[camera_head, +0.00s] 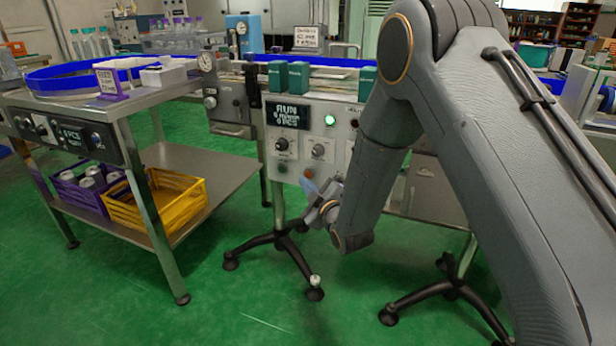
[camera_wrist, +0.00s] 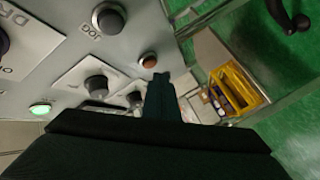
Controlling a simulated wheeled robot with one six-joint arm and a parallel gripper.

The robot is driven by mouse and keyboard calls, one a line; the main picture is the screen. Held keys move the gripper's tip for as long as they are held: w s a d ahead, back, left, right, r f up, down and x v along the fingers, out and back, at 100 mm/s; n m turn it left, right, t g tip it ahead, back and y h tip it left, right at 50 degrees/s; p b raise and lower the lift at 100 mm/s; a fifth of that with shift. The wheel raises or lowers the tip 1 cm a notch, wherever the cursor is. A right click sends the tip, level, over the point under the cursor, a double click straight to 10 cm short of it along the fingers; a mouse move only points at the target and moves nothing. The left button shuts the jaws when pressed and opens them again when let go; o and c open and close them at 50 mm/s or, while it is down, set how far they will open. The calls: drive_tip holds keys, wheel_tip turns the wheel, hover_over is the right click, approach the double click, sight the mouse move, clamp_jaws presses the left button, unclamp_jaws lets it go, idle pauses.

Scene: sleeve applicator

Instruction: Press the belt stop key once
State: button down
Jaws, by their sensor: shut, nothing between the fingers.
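The control panel (camera_head: 298,150) stands below the belt with a display (camera_head: 287,115) that reads RUN and PCS. A green lamp (camera_head: 330,119) is lit on it, also in the wrist view (camera_wrist: 40,108). A red-orange round key (camera_wrist: 148,59) sits low on the panel; its label cannot be read, so I cannot tell whether it is the belt stop key. In the head view my gripper (camera_head: 312,189) is in front of the panel's lower edge.
Knobs (camera_wrist: 97,85) stick out of the panel near my fingers. Teal boxes (camera_head: 288,77) stand on the belt above. A side table (camera_head: 150,97) at left holds a yellow crate (camera_head: 180,206) on its lower shelf. Black stand feet (camera_head: 285,240) spread on the green floor.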

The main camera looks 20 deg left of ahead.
drive_tip(key=shift+w, duration=0.4)
drive_tip(key=shift+w, duration=0.4)
idle(0.8)
drive_tip(key=shift+s, duration=0.85)
drive_tip(key=s+p, duration=0.1)
drive_tip(key=s, duration=0.1)
drive_tip(key=s+p, duration=0.1)
drive_tip(key=s, duration=0.2)
drive_tip(key=shift+a, duration=0.2)
idle(0.7)
